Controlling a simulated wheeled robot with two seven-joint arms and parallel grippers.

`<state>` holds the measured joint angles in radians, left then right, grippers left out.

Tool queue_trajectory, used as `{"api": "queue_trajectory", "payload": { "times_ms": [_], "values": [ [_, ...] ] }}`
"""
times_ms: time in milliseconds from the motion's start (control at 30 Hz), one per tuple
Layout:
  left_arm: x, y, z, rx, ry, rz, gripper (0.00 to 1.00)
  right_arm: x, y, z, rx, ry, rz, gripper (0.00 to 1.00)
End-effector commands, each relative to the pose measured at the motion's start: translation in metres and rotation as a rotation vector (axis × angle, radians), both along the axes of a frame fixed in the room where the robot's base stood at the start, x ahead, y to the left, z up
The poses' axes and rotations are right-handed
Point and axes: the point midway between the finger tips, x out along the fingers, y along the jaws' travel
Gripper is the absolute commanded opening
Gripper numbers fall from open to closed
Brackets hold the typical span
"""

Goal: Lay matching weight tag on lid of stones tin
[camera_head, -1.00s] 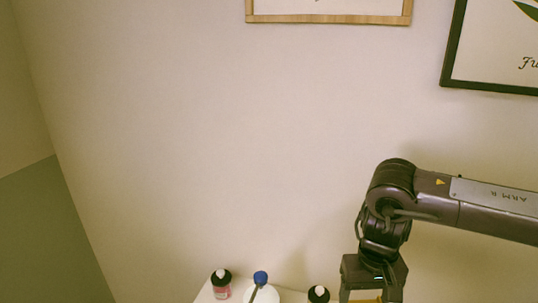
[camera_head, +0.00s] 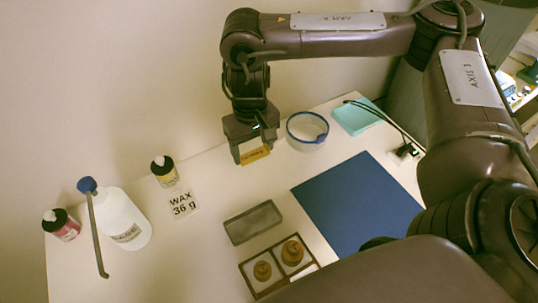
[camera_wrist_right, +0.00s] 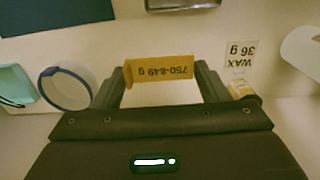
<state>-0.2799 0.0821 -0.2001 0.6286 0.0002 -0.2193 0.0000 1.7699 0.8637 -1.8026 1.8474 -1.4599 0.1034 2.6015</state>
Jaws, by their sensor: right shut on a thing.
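My right gripper (camera_head: 252,142) is shut on a yellow weight tag (camera_head: 255,155), held over the back of the white table. In the right wrist view the tag (camera_wrist_right: 160,68) lies between the fingertips of the gripper (camera_wrist_right: 163,78) and reads "750-849 g", upside down. A grey, flat-topped rectangular box (camera_head: 253,222), possibly the stones tin, stands in front of the gripper, apart from it; no label is readable. My left gripper is not in view.
A card (camera_head: 183,203) reads "WAX 36 g". A white bottle (camera_head: 124,220), a yellow-labelled bottle (camera_head: 166,172) and a red-labelled bottle (camera_head: 64,226) stand left. A wooden tray (camera_head: 246,273) holds brass weights. A blue-rimmed bowl (camera_head: 307,131) and blue mat (camera_head: 356,203) are right.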

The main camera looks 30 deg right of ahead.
Motion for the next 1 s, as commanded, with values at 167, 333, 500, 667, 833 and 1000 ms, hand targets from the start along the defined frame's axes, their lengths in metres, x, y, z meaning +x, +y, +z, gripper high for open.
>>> {"api": "queue_trajectory", "payload": {
  "times_ms": [167, 333, 500, 667, 833, 1000],
  "values": [
    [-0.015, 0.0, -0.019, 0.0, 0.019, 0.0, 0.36, -0.002, 0.0, -0.051, 0.001, 0.009, -0.004, 0.43],
    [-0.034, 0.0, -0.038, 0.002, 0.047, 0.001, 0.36, -0.002, 0.0, -0.098, 0.001, 0.008, -0.004, 0.43],
    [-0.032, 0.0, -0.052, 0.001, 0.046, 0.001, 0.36, -0.002, 0.0, -0.136, 0.001, 0.007, -0.002, 0.43],
    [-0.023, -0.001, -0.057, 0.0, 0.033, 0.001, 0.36, -0.001, 0.0, -0.15, 0.0, 0.002, -0.003, 0.43],
    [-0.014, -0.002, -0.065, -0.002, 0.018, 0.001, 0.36, -0.001, -0.001, -0.171, 0.0, 0.005, -0.003, 0.43],
    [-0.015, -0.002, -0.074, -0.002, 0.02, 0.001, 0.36, -0.001, 0.0, -0.189, 0.0, 0.003, -0.001, 0.43]
  ]
}}
